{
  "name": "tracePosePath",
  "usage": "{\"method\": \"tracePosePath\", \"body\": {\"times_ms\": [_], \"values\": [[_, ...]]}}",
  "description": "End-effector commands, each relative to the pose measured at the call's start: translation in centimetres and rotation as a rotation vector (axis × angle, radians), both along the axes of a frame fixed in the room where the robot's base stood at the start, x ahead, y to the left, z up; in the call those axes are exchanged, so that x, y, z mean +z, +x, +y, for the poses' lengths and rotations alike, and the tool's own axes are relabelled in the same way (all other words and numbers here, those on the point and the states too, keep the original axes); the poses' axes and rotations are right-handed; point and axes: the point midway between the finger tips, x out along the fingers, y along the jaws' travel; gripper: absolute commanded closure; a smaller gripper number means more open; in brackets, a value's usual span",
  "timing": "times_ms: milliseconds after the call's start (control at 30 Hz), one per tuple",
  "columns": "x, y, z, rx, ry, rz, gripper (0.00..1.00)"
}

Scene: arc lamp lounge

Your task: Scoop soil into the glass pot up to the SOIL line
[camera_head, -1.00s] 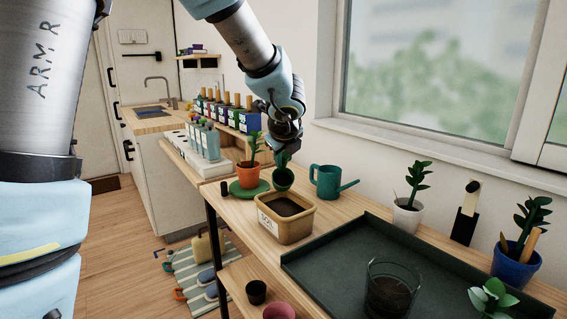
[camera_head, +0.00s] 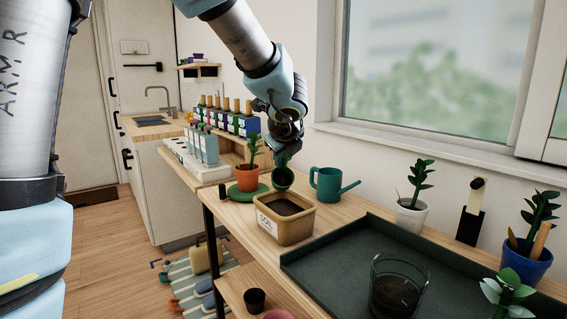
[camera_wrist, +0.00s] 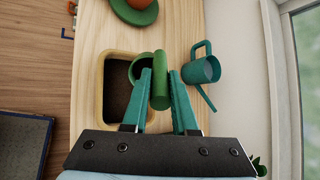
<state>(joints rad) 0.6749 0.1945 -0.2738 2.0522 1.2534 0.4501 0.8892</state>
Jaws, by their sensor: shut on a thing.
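My gripper (camera_head: 284,150) is shut on a green scoop (camera_head: 283,180), and its fingers also show in the wrist view (camera_wrist: 160,92) around the scoop's handle. The scoop hangs just behind the tan soil tub (camera_head: 283,233), near its back edge. The scoop's contents cannot be made out. The tub has a SOIL label and dark soil inside; its rim shows in the wrist view (camera_wrist: 88,85), partly hidden by my gripper. The clear glass pot (camera_head: 397,288) stands in the dark tray at the front right, with dark soil in its lower part. Its SOIL line is not readable.
The dark green tray (camera_head: 340,262) has free room around the pot. A teal watering can (camera_head: 328,184) stands right of the scoop. An orange potted plant (camera_head: 247,178) on a green saucer is to its left. Other plants (camera_head: 411,215) line the window side.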

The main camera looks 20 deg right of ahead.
Motion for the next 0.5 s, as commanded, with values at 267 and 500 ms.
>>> {"method": "tracePosePath", "body": {"times_ms": [267, 500], "values": [[-0.28, -0.2, 0.03, -0.001, -0.008, -0.024, 1.0], [-0.39, -0.36, 0.04, -0.002, -0.012, -0.043, 1.0]]}}
